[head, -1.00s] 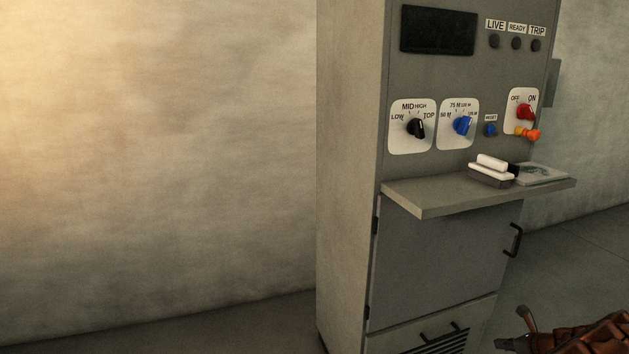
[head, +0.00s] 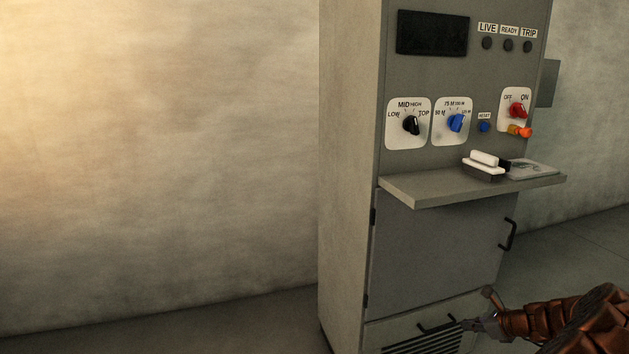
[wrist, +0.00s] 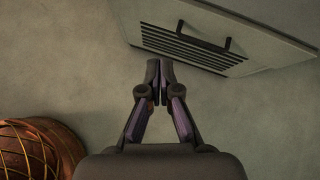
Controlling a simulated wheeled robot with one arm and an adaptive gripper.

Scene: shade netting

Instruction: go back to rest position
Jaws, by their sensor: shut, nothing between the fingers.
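My gripper shows in the wrist view (wrist: 160,72), its two fingers together with nothing between them. It points toward the vented lower panel of the grey cabinet and appears apart from it, over bare floor. In the head view my gripper (head: 470,326) is at the lower right, in front of the cabinet's lower panel, at the end of my brown arm. The fingertips are small and dark there.
The grey control cabinet (head: 350,180) carries a black knob (head: 411,125), a blue knob (head: 456,122) and a red switch (head: 517,110). Its shelf (head: 420,190) juts out above my gripper and holds a white-topped block (head: 483,163). Floor at the left is clear.

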